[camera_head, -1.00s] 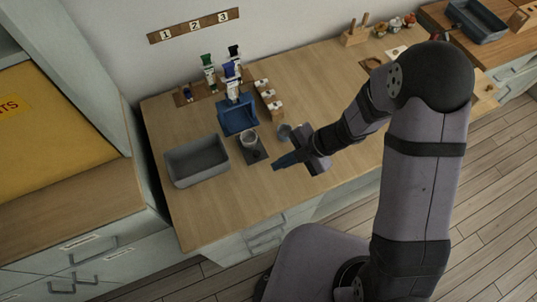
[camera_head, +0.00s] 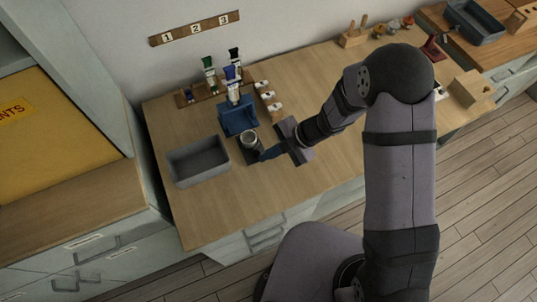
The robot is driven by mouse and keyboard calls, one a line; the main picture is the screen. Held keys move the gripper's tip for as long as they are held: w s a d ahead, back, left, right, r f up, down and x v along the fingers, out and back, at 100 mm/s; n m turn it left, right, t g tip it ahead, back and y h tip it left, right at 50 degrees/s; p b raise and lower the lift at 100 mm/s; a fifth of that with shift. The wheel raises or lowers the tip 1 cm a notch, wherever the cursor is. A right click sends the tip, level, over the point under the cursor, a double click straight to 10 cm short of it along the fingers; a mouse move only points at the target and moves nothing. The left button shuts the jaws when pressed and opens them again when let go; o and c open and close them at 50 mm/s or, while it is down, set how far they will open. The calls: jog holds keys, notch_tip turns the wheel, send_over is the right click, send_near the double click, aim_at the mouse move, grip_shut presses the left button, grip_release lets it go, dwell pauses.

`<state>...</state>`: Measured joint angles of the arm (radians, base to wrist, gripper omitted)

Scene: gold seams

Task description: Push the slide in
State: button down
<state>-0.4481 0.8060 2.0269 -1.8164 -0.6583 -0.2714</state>
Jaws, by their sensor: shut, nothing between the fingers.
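A blue stand (camera_head: 238,119) on the wooden table holds an upright tube (camera_head: 232,88) with a blue cap. In front of it, a small light-rimmed cup (camera_head: 248,138) sits on a dark flat plate (camera_head: 250,157), which looks like the slide. It sticks out from the stand's front. My gripper (camera_head: 263,155) is shut and empty, low at the right front of the cup and plate. Its tips overlap the plate's right edge in this view; I cannot tell whether they touch it. My gripper hides part of the plate.
A grey tray (camera_head: 198,160) lies left of the stand. A wooden rack (camera_head: 210,88) with tubes stands behind it. Small wooden blocks (camera_head: 268,95) stand right of the stand. The table's front left (camera_head: 215,215) is clear.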

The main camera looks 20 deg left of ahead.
jog(key=w+a+p, duration=0.3)
jog(key=w+a, duration=0.4)
jog(key=shift+w+a+p, duration=0.25)
jog(key=shift+p, duration=0.15)
jog(key=shift+r, duration=0.1)
jog(key=shift+w, duration=0.1)
jog(key=shift+d, duration=0.1)
jog(key=d, duration=0.1)
jog(key=s+d+p, duration=0.1)
jog(key=s+d, duration=0.1)
jog(key=d, duration=0.1)
jog(key=b+v, duration=0.2)
jog(key=v, duration=0.7)
jog(key=shift+r, duration=0.3)
jog(key=shift+w+d, duration=0.1)
